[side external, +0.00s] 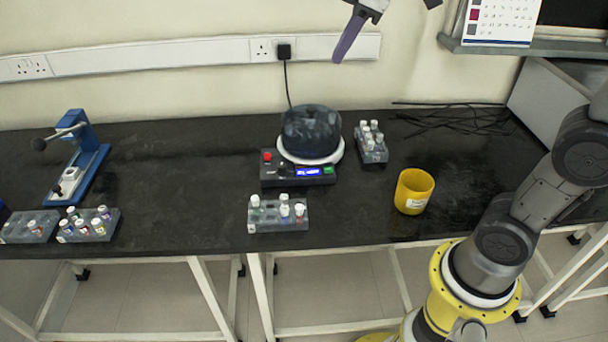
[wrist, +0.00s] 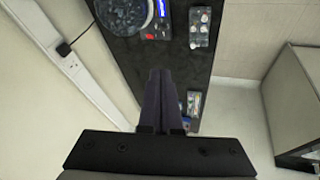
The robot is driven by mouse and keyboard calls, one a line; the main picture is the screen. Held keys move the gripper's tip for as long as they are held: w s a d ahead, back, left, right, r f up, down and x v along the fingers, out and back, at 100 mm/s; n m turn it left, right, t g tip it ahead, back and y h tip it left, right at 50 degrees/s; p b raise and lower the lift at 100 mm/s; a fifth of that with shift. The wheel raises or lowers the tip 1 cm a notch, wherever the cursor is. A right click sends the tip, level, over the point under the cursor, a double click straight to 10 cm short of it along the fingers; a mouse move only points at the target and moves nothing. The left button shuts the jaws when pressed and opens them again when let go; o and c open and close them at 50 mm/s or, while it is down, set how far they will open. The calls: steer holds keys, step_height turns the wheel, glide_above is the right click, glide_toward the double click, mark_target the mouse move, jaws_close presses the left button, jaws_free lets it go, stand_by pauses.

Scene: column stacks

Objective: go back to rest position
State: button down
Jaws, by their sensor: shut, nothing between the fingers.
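My gripper (side external: 338,58) is high above the back of the bench, near the wall, at the top of the side external view. Its dark purple fingers point down and lie together with nothing between them. In the wrist view the fingers (wrist: 161,74) also show shut and empty, over the dark bench. No object is near the fingertips. Most of my upper arm is outside the side external view.
The black bench (side external: 190,170) holds a stirrer-like device (side external: 298,176) with a dark round top, several vial racks (side external: 278,226), a yellow cup (side external: 414,191) and a blue press (side external: 88,160). Cables (side external: 455,120) lie at the back right. A wall shelf (side external: 480,48) is right of my gripper.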

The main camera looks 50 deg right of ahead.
steer(key=s+f+m, duration=0.3)
steer(key=s+f, duration=0.3)
steer(key=s, duration=0.3)
steer(key=s+f+m, duration=0.3)
steer(key=s+f, duration=0.3)
steer(key=s, duration=0.3)
steer(key=shift+s+a+m, duration=0.25)
steer(key=shift+m, duration=0.05)
